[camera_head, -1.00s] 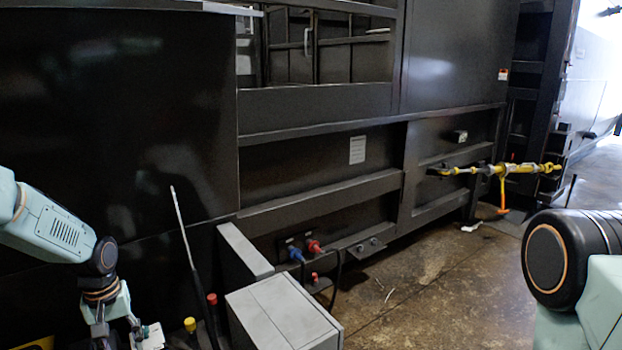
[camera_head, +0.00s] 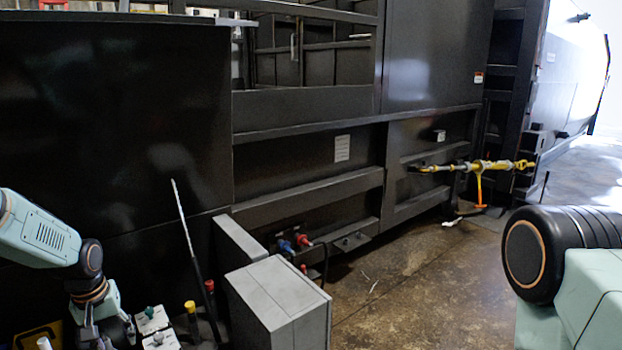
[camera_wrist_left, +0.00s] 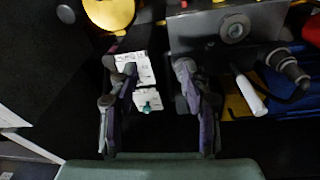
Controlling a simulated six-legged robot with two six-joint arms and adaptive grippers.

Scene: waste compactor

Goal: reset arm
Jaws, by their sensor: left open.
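My left arm reaches down at the lower left of the head view, and its gripper (camera_head: 97,338) is partly cut off by the bottom edge. In the left wrist view the left gripper (camera_wrist_left: 155,78) is open, its two fingers apart with nothing held between them. White labelled switch blocks (camera_wrist_left: 146,100), one with a teal knob, show between and beyond the fingers. These white blocks (camera_head: 151,320) also show just right of the gripper in the head view. Part of my right arm shows at the right edge of the head view; its gripper is out of view.
A grey box (camera_head: 277,302) stands right of the switches, near a yellow-topped post (camera_head: 190,308) and a thin upright rod (camera_head: 184,222). The black compactor (camera_head: 300,185) fills the background. A yellow ratchet bar (camera_head: 480,166) hangs on it. Concrete floor (camera_head: 400,290) is open at right.

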